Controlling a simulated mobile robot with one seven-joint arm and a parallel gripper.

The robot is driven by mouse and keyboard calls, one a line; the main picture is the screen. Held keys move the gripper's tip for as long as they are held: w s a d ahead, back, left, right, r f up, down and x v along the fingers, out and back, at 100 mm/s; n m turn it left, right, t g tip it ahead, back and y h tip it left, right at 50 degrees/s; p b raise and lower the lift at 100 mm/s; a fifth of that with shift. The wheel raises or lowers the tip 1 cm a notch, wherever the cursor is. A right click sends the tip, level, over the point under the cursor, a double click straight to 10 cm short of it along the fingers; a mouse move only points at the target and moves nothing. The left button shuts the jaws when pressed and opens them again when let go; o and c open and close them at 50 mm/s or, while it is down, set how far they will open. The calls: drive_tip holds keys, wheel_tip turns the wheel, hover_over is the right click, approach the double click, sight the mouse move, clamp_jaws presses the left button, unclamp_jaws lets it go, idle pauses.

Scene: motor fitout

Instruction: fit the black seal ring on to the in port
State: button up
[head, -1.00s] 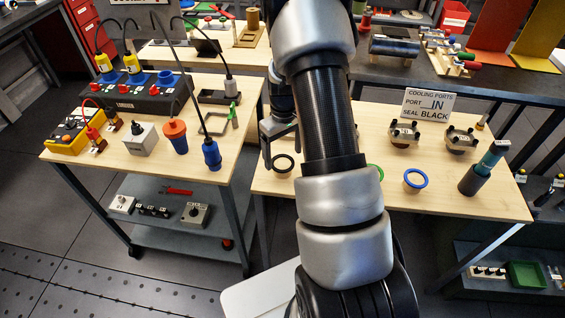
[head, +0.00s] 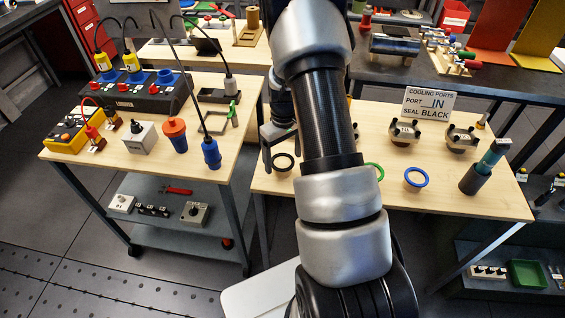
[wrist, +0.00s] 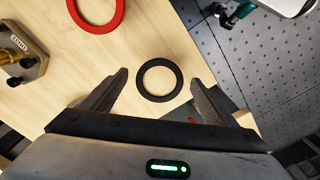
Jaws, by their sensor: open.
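The black seal ring (wrist: 160,98) lies flat on the wooden table between my fingers in the wrist view. It also shows in the head view (head: 275,170), near the table's left end. My gripper (wrist: 160,78) is open, with a finger on each side of the ring and apart from it. In the head view my gripper (head: 281,156) hangs just over the ring, partly hidden by my arm. Port blocks (head: 404,131) and (head: 462,138) stand at the back of the table. I cannot tell which one is the in port.
A sign (head: 429,104) reads port IN, seal BLACK. A red ring (wrist: 97,28) and a labelled port block (wrist: 22,58) lie near the black ring. A blue ring (head: 405,180), a green ring (head: 379,170) and a dark cylinder (head: 474,180) are further right.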

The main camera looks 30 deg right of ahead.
drive_tip(key=c, duration=1.1)
drive_tip(key=shift+c, duration=0.2)
